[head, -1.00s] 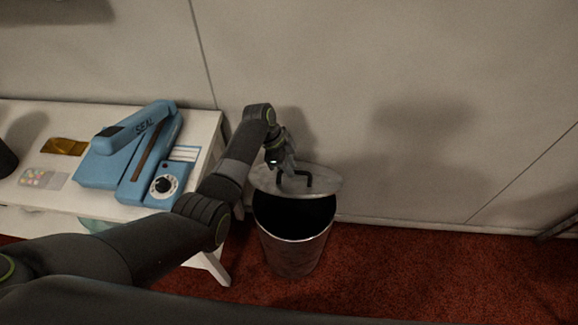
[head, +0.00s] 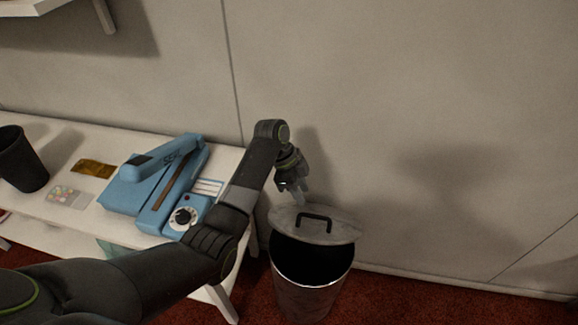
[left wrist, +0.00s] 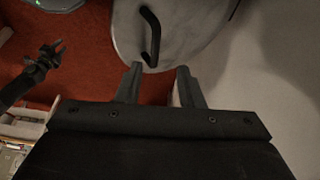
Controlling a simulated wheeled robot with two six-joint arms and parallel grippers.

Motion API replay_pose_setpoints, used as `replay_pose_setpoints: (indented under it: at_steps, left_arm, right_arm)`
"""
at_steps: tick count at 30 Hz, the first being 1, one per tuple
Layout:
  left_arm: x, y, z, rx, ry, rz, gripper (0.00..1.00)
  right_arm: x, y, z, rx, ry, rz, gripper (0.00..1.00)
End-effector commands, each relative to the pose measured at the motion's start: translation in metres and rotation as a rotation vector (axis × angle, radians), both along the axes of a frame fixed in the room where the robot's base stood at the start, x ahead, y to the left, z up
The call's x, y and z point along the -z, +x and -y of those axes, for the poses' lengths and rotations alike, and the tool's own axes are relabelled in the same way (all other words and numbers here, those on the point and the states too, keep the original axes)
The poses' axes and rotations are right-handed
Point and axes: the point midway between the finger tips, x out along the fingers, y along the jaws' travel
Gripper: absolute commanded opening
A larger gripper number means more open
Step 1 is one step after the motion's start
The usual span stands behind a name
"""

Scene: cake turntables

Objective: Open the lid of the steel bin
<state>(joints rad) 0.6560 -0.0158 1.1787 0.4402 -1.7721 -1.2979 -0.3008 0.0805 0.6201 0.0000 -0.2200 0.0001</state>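The steel bin (head: 308,297) stands on the red carpet near the wall, with its dark inside showing. Its grey lid (head: 345,229) is raised and tilted at the back of the bin, on the wall side. The black handle (head: 316,217) faces up, and it also shows in the left wrist view (left wrist: 152,38). My left gripper (head: 297,194) is just above the lid's left edge, apart from the handle. In the left wrist view its fingers (left wrist: 158,84) are spread and empty. My right gripper (left wrist: 50,54) shows small at the left there, its fingers seemingly apart.
A white table (head: 60,212) stands left of the bin, close to it. It holds a blue sealer (head: 135,190), a black cup (head: 22,158), a gold packet (head: 94,169) and a dotted card (head: 68,197). The wall is close behind the bin. Carpet shows around the bin.

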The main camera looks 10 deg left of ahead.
Motion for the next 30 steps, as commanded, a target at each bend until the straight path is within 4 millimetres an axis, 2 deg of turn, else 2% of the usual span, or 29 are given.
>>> replay_pose_setpoints:
  at_steps: [1,6,13,18,25,28,30]
  left_arm:
    - [-0.012,0.002,-0.006,0.001,0.002,0.007,0.34]
    - [-0.048,0.004,-0.021,-0.002,0.002,0.007,0.34]
    - [-0.079,0.004,-0.033,0.0,0.001,0.004,0.34]
    - [-0.087,0.004,-0.036,0.001,0.001,0.001,0.34]
    - [-0.087,0.004,-0.036,0.001,0.001,0.001,0.34]
    - [-0.084,0.004,-0.037,0.001,0.002,0.012,0.21]
    - [-0.073,0.006,-0.042,0.007,0.009,0.048,0.12]
  right_arm:
    - [0.001,0.0,0.0,0.0,0.0,0.0,0.36]
    - [0.005,0.0,0.0,0.0,0.0,0.0,0.36]
    - [0.007,0.0,0.0,0.0,0.0,0.0,0.36]
    - [0.008,0.0,0.0,0.0,0.0,0.0,0.36]
    - [0.007,0.0,0.0,0.0,0.0,0.0,0.36]
    - [0.008,0.001,0.0,0.0,0.0,0.001,0.36]
    - [0.009,0.003,-0.002,-0.001,0.002,0.004,0.36]
